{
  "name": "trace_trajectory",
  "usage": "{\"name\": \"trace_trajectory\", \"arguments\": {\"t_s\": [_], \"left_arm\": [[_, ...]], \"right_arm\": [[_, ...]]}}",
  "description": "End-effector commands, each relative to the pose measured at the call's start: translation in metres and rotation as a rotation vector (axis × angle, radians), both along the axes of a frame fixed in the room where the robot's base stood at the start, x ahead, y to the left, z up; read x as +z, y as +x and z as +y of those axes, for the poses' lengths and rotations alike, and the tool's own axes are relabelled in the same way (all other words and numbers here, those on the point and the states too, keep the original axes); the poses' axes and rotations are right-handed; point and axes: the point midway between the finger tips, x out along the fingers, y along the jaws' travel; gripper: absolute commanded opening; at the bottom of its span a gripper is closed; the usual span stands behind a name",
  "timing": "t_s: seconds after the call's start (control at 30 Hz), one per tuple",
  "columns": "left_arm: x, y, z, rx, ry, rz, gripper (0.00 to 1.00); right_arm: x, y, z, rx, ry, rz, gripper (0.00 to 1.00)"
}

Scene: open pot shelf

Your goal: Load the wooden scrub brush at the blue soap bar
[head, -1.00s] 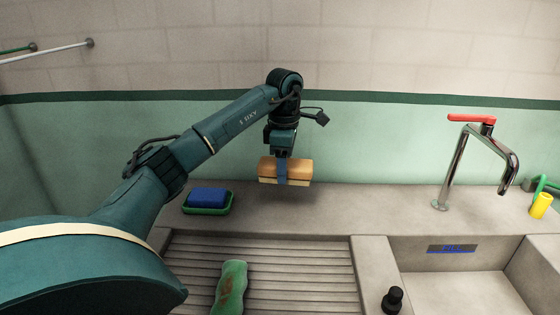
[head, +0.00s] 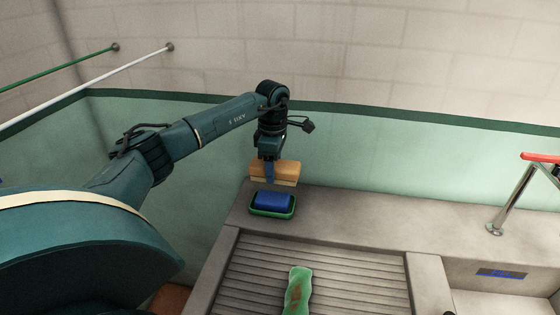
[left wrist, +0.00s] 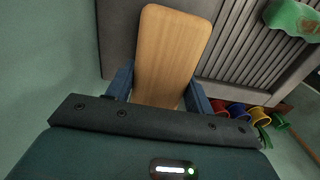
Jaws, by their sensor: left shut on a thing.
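The wooden scrub brush (head: 284,168) has an orange-brown wooden back with a pale bristle layer below. My left gripper (head: 269,172) is shut on it and holds it level above the counter. In the left wrist view the brush's wooden back (left wrist: 172,50) sits between the fingers. The blue soap bar (head: 273,200) lies in a green dish (head: 256,211) on the counter. In the head view the brush appears just above and behind the soap, with a gap between them. The soap does not show in the left wrist view. My right gripper is not in view.
A green, brown-stained cloth or sponge (head: 298,290) lies on the ribbed drainboard (head: 340,275). A red-handled tap (head: 520,190) stands at the right. The counter right of the dish is clear. Coloured buckets (left wrist: 237,110) show below in the left wrist view.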

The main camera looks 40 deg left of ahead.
Motion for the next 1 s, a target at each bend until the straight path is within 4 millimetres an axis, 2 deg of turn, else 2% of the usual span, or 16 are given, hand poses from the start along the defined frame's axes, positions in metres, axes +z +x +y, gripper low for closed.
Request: {"name": "trace_trajectory", "arguments": {"t_s": [0.27,0.47,0.73,1.0], "left_arm": [[-0.009,0.0,0.003,0.016,0.001,0.0,0.34],[-0.027,0.0,0.003,0.015,0.0,0.0,0.34],[-0.054,0.0,0.003,0.015,0.0,-0.001,0.34],[-0.061,0.0,0.003,0.015,0.001,-0.002,0.34]], "right_arm": [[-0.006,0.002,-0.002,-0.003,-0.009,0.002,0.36],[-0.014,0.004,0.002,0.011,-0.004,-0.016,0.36],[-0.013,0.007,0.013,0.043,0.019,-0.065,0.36],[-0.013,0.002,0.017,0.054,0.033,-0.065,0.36]]}}
